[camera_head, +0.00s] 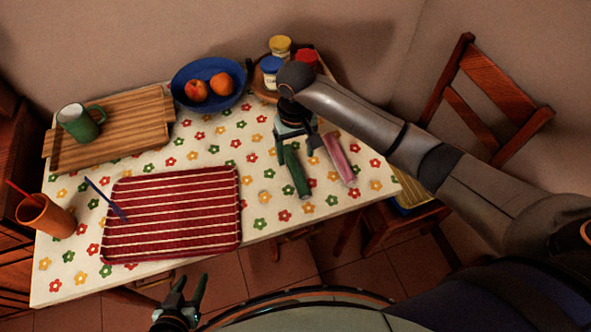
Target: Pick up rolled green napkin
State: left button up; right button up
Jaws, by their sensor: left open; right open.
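A rolled green napkin (297,173) lies on the flowered tablecloth at the right part of the table. A rolled pink napkin (339,158) lies beside it to the right. My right gripper (296,148) is open over the far end of the green napkin, pointing down, with a finger to each side. The napkin's far end is partly hidden by the gripper, and I cannot tell whether the fingers touch it. My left gripper (184,300) is open and empty, low in front of the table's near edge.
A red striped placemat (172,213) lies left of the napkins, with a blue fork (105,198) at its left. A blue fruit bowl (207,90), jars (271,70), a cutting board with a green mug (77,122), and an orange cup (45,215) surround it. A wooden chair (490,95) stands right.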

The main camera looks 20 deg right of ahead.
aim_at(296, 168)
jog(key=shift+f, duration=3)
grip_shut()
